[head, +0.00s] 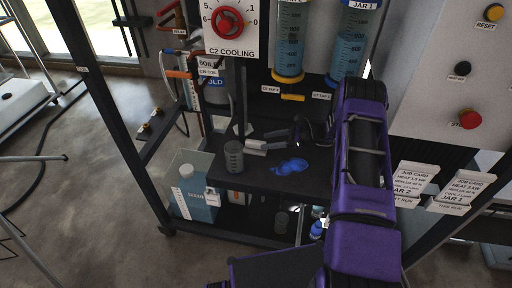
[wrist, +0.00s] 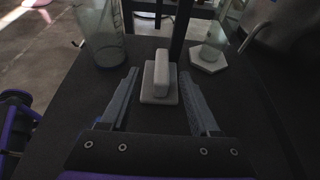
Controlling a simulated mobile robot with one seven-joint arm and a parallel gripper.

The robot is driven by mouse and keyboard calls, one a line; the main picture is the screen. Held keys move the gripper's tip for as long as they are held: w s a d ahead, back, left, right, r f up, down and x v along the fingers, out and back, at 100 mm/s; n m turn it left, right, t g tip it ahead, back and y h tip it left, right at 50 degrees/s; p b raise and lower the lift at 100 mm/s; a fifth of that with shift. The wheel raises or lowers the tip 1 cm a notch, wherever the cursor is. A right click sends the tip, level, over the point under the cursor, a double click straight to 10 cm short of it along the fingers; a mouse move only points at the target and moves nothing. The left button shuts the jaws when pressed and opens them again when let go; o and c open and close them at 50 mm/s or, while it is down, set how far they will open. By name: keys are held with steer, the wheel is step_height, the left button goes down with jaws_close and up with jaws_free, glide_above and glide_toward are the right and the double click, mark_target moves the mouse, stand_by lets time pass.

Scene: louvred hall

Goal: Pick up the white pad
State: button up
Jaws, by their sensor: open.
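The white pad (wrist: 160,93) is a pale block with a raised bar on a squarish base, resting on the dark shelf. In the wrist view it stands between the two grey fingers of my gripper (wrist: 160,74), with a gap on each side. My gripper is open and nothing is held. In the head view my gripper (head: 262,147) reaches left over the shelf (head: 262,183); the pale pieces at its tips are too small to tell pad from fingers.
A clear beaker (wrist: 101,38) stands ahead on the left; it also shows in the head view (head: 233,157). A whitish hexagonal base with a clear vessel (wrist: 209,60) is ahead on the right. A dark post (wrist: 180,28) rises beyond. Blue patches (head: 290,166) lie on the shelf.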

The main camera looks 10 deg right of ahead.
mark_target(259, 142)
steer(key=shift+x, duration=2.95)
jaws_close()
